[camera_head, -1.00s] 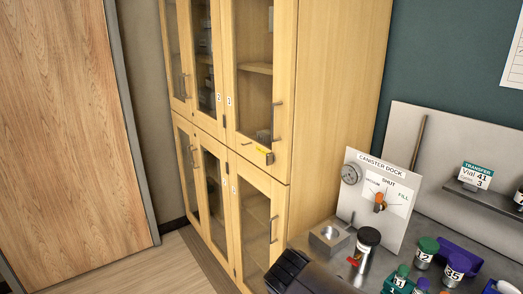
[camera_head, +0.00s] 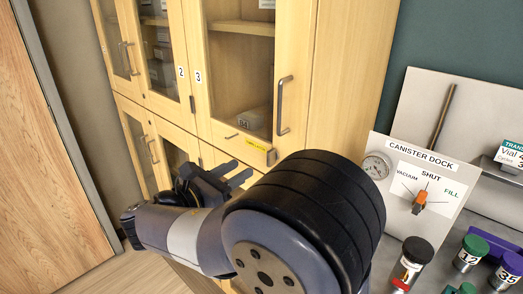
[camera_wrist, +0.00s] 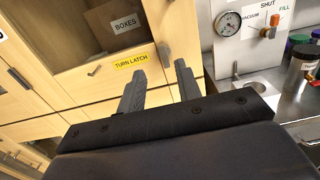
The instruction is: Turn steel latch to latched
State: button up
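The steel latch (camera_head: 231,136) looks like a small dark bar on the wooden rail below the glass door of cabinet 3. In the wrist view the latch (camera_wrist: 94,70) sits left of the yellow "TURN LATCH" label (camera_wrist: 131,62); the label also shows in the head view (camera_head: 256,144). My gripper (camera_head: 241,169) is open and empty, with its two fingers apart.
The cabinet door has a vertical bar handle (camera_head: 283,106). A canister dock panel (camera_head: 417,190) with a gauge and orange knob stands on the steel bench to the right. A canister (camera_head: 411,262) and several capped vials are beside it. A wooden door (camera_head: 50,190) is at left.

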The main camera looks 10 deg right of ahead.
aim_at(268, 153)
jog(key=p+x, duration=0.1)
jog(key=x, duration=0.9)
jog(key=shift+d, duration=0.1)
grip_shut()
